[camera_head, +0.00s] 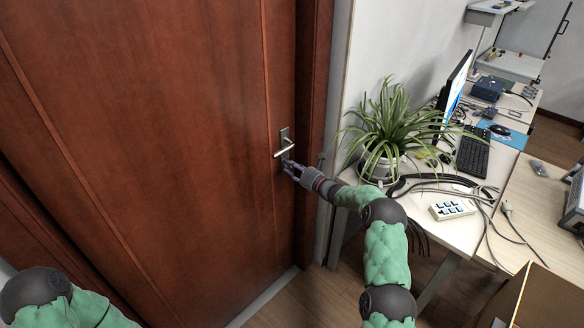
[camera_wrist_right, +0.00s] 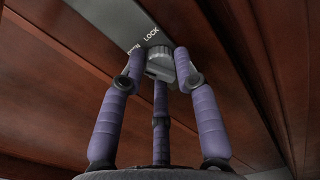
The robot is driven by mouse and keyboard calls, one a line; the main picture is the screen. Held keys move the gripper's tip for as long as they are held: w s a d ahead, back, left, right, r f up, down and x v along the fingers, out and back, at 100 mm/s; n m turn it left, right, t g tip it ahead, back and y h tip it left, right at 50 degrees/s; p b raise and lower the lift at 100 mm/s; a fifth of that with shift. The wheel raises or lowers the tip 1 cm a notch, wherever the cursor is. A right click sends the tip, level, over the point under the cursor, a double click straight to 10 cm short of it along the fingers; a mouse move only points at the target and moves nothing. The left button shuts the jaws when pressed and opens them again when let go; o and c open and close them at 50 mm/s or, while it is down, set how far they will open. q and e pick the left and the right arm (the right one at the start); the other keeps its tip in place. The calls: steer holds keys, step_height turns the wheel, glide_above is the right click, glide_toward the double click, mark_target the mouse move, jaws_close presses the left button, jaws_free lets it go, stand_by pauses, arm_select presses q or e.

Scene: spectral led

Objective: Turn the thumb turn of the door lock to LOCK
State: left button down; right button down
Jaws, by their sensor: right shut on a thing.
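The brown wooden door (camera_head: 170,130) fills the left of the head view and is closed. Its metal lock plate (camera_head: 285,134) carries a lever handle (camera_head: 284,151). My right gripper (camera_head: 288,168) is at the plate just below the lever. In the right wrist view, the grey thumb turn (camera_wrist_right: 160,65) sits between the purple fingers of my right gripper (camera_wrist_right: 160,72), which are shut on it. The plate (camera_wrist_right: 120,20) shows the word LOCK and a partly hidden word ending in N beside the turn. The fingers cover part of the turn, so its exact angle is unclear. My left gripper is out of view.
A white desk (camera_head: 455,232) stands right of the door, with a potted plant (camera_head: 385,130), a keyboard (camera_head: 474,152), a white button box (camera_head: 452,209) and loose cables. My right arm passes close to the desk's left edge. Bare floor (camera_head: 315,300) shows below.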

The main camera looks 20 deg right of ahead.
steer(key=shift+r, duration=0.25)
steer(key=shift+w+d+r+m+p, duration=0.1)
steer(key=shift+m+p, duration=0.2)
steer(key=shift+m, duration=1.35)
steer(key=shift+s+d+r+m+p, duration=0.1)
steer(key=shift+m+p, duration=0.15)
steer(key=shift+m, duration=1.45)
steer(key=shift+w+d+r+m+p, duration=0.1)
steer(key=shift+m+p, duration=0.2)
steer(key=shift+m, duration=1.35)
steer(key=c, duration=0.9)
jaws_free()
steer(key=shift+d+f, duration=0.1)
steer(key=shift+f, duration=0.25)
